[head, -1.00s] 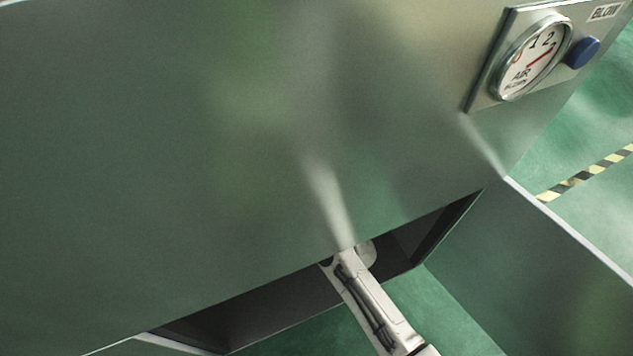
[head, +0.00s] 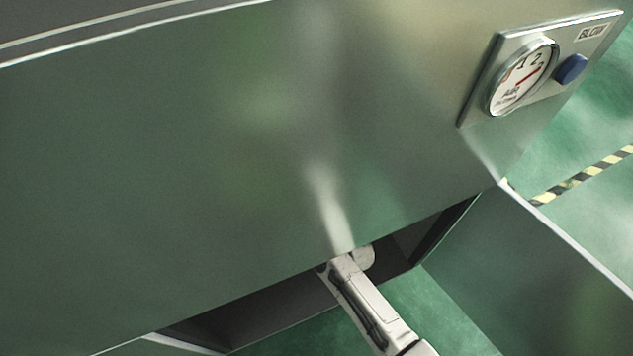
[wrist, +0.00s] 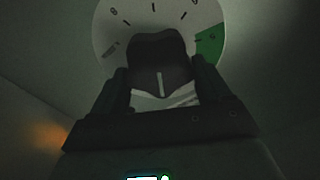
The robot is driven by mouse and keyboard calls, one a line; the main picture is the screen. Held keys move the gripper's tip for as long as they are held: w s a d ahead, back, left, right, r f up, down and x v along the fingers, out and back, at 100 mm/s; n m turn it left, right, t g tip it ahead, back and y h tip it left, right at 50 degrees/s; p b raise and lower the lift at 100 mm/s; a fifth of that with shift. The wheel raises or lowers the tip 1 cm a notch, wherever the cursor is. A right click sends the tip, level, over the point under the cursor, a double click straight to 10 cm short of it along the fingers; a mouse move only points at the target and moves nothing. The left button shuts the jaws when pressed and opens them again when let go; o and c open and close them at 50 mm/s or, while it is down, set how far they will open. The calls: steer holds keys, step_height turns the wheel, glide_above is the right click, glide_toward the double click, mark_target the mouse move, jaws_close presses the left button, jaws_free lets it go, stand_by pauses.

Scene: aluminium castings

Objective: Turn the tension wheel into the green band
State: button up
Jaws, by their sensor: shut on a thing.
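In the wrist view, a dark lobed tension wheel (wrist: 158,55) sits in front of a pale round dial (wrist: 118,27). A short white line on the wheel stands nearly upright in the picture. The green band (wrist: 209,43) is at the right edge of the dial, and the white line is apart from it. My gripper (wrist: 160,78) is shut on the wheel, with one dark finger on each side. The picture is dim, and the finger contact is hard to see. In the head view the wheel and gripper are hidden inside the cabinet.
The metal cabinet (head: 200,150) fills the head view, with my arm reaching into its low dark opening (head: 285,305). An air gauge (head: 521,77) and a blue button (head: 571,69) are on its right side. A panel (head: 530,270) stands right of the opening.

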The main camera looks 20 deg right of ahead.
steer(key=shift+a+f+n+p, duration=0.15)
steer(key=shift+n+p, duration=0.65)
steer(key=shift+n, duration=1.5)
steer(key=shift+a+r+n+p, duration=0.2)
steer(key=shift+n+p, duration=0.55)
steer(key=shift+n, duration=1.55)
steer(key=shift+a+f+n+p, duration=0.2)
steer(key=shift+n+p, duration=0.6)
steer(key=shift+n, duration=1.5)
steer(key=o, duration=1)
steer(key=shift+s, duration=0.1)
steer(key=s+p, duration=0.4)
steer(key=s, duration=0.6)
steer(key=shift+s, duration=0.35)
